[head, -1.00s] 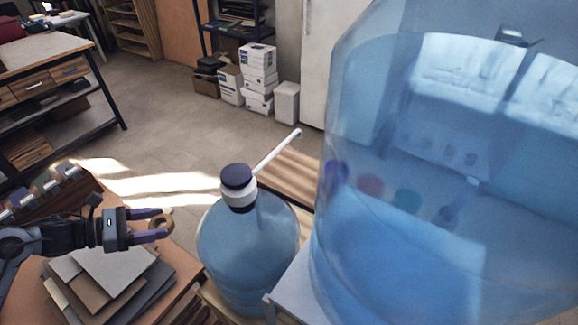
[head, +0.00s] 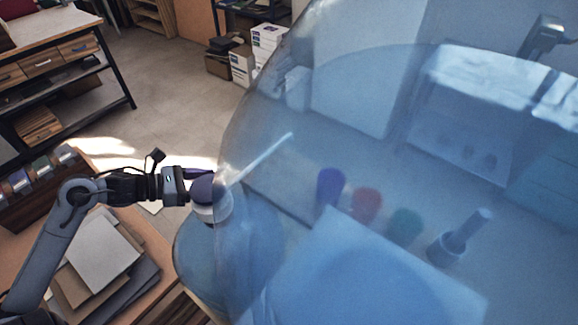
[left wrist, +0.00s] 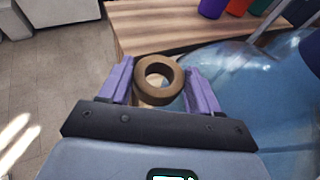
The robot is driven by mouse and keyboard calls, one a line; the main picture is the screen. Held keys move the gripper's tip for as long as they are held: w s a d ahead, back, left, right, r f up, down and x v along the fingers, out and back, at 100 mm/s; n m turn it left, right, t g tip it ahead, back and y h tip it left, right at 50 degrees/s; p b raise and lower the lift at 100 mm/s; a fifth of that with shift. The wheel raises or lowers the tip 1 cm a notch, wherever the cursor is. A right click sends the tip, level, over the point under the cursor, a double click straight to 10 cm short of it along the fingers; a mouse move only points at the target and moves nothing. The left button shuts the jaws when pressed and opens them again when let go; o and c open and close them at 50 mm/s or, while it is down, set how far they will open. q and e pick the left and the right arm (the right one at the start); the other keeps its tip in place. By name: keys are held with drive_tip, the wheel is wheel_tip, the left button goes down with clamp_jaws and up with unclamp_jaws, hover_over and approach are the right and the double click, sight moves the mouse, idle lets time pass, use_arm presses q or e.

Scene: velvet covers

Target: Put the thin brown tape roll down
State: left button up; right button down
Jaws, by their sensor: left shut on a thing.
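The thin brown tape roll (left wrist: 143,94) sits between the two purple fingers of my left gripper (left wrist: 160,88) in the left wrist view, its hole facing the camera. The gripper is shut on it and holds it in the air. In the head view my left gripper (head: 203,186) overlaps the pump top of the small blue water bottle (head: 200,252); I cannot tell whether they touch. The roll cannot be made out in the head view. My right gripper is not in view.
A large clear blue bottle (head: 350,130) fills the right of the head view. Purple (head: 329,187), red (head: 366,204) and green (head: 404,223) cups show through it. A wooden slatted surface (left wrist: 150,30) lies beyond the roll. Stacked boards (head: 105,250) lie on the left table.

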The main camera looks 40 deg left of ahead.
use_arm(q)
drive_tip(key=w+d, duration=0.3)
drive_tip(key=w, duration=0.3)
drive_tip(key=w+d+p, duration=0.1)
drive_tip(key=w+d, duration=0.2)
drive_tip(key=w, duration=0.4)
drive_tip(key=w+d+p, duration=0.1)
drive_tip(key=w+d, duration=0.3)
drive_tip(key=w, duration=0.3)
drive_tip(key=shift+w+d, duration=0.1)
drive_tip(key=shift+w, duration=0.05)
drive_tip(key=shift+w+d+f, duration=0.1)
drive_tip(key=shift+w+d, duration=0.05)
drive_tip(key=shift+w, duration=0.05)
wheel_tip(320, 180, down, 3)
drive_tip(key=shift+r+b, duration=0.1)
drive_tip(key=shift+b, duration=0.2)
drive_tip(key=shift+f, duration=0.3)
drive_tip(key=shift+f, duration=0.15)
drive_tip(key=o, duration=1)
drive_tip(key=shift+o, duration=0.2)
